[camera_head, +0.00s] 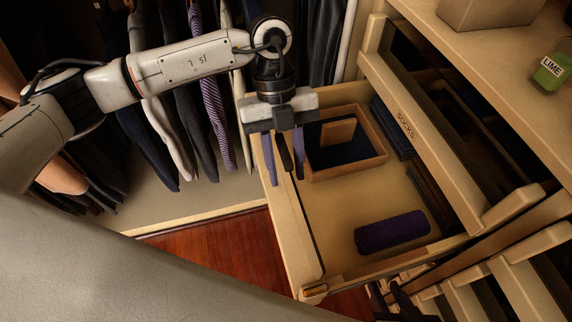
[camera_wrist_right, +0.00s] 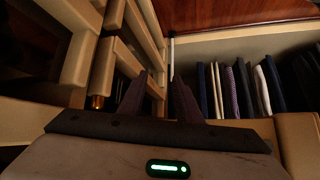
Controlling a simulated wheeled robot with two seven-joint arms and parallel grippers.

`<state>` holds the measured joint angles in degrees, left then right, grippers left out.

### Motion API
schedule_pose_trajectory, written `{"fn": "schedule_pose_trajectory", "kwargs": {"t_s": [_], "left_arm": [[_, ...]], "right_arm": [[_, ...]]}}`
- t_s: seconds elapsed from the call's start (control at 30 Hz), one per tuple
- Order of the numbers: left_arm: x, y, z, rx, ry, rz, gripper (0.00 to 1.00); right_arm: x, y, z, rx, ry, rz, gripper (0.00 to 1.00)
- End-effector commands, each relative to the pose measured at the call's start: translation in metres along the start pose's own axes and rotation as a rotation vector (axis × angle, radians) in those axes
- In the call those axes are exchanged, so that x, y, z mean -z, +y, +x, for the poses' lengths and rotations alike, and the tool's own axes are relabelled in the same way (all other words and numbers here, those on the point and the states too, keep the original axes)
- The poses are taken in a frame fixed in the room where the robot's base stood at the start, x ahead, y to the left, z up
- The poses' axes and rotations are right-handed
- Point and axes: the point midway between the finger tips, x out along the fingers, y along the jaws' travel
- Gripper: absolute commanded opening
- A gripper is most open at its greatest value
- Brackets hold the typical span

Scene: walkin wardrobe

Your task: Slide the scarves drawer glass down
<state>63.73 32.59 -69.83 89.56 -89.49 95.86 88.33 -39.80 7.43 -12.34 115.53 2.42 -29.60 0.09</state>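The pulled-out wooden drawer (camera_head: 345,210) holds a rolled purple scarf (camera_head: 392,231). Its front panel (camera_head: 290,235) runs along its left side, with a thin dark line along its top, possibly the glass edge; the glass itself is hard to make out. My left gripper (camera_head: 284,165) is over the far part of this front, fingers pointing down and apart, one on each side of a dark upright piece. I cannot tell whether they touch it. My right gripper (camera_wrist_right: 160,95) has its fingers apart with nothing between them; dark parts of it show at the head view's bottom edge (camera_head: 397,302).
A wooden tray (camera_head: 347,169) with a block sits in the drawer. A drawer front marked SOCKS (camera_head: 405,125) is above, at the right. Hanging clothes (camera_head: 185,120) fill the back left. A brass piece (camera_head: 315,290) is on the drawer's near corner. Red floor (camera_head: 215,248) is clear.

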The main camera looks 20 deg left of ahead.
Motion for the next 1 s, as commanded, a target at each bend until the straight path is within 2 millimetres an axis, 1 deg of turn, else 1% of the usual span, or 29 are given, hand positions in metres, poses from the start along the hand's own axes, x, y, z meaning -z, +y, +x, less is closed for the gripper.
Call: {"fn": "schedule_pose_trajectory", "kwargs": {"t_s": [0.2, 0.23, 0.4, 0.63, 0.7, 0.77, 0.9, 1.0], "left_arm": [[0.000, 0.000, 0.001, 0.000, 0.000, 0.001, 0.31], [0.000, 0.000, 0.001, 0.000, 0.000, 0.001, 0.30], [0.000, 0.000, 0.001, 0.000, 0.001, 0.001, 0.01], [0.000, 0.000, 0.001, 0.000, 0.001, 0.001, 0.00], [-0.002, 0.000, 0.005, 0.000, 0.002, 0.000, 0.00], [-0.004, 0.000, 0.013, 0.000, 0.002, 0.000, 0.00], [-0.015, 0.000, 0.039, -0.002, 0.004, -0.001, 0.00], [-0.021, 0.000, 0.054, -0.002, 0.002, 0.000, 0.00]], "right_arm": [[0.001, 0.000, 0.000, 0.000, 0.001, 0.000, 0.31], [0.001, 0.000, 0.000, 0.000, 0.001, 0.000, 0.31], [0.001, 0.000, 0.000, 0.000, 0.002, 0.000, 0.31], [0.001, 0.000, 0.000, 0.000, 0.002, -0.001, 0.31], [0.000, 0.000, 0.002, 0.000, 0.003, -0.001, 0.31], [-0.002, 0.001, 0.004, 0.000, 0.003, 0.000, 0.31], [-0.008, 0.001, 0.011, 0.002, 0.006, 0.001, 0.31], [-0.009, 0.002, 0.014, 0.004, 0.011, 0.001, 0.31]]}}
